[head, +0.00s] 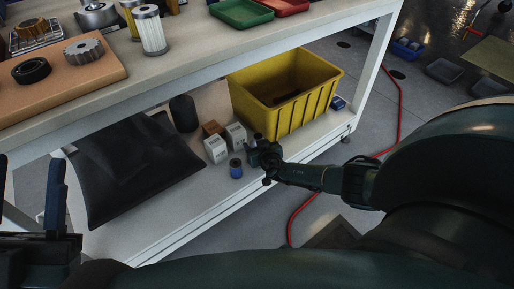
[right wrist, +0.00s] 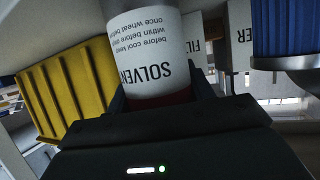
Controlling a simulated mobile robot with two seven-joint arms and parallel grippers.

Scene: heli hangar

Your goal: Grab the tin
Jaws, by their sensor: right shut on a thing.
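A white tin with "SOLVENT" lettering and a red band (right wrist: 150,60) stands out in the right wrist view, upside down in the picture. My right gripper (head: 266,158) is shut on it, with the dark fingers on both sides of the tin. In the head view the gripper is over the lower shelf in front of the yellow bin, and the tin is mostly hidden behind it. My left gripper (head: 30,195) is at the lower left edge, with its fingers apart and nothing seen between them.
The yellow bin (head: 285,108) is right behind my right gripper. White boxes (head: 216,149), a small blue can (head: 236,168), a dark cylinder (head: 184,113) and a black bag (head: 135,165) stand left of it on the lower shelf (head: 190,222). The workbench top (head: 200,50) overhangs. A red hose (head: 400,100) runs on the floor.

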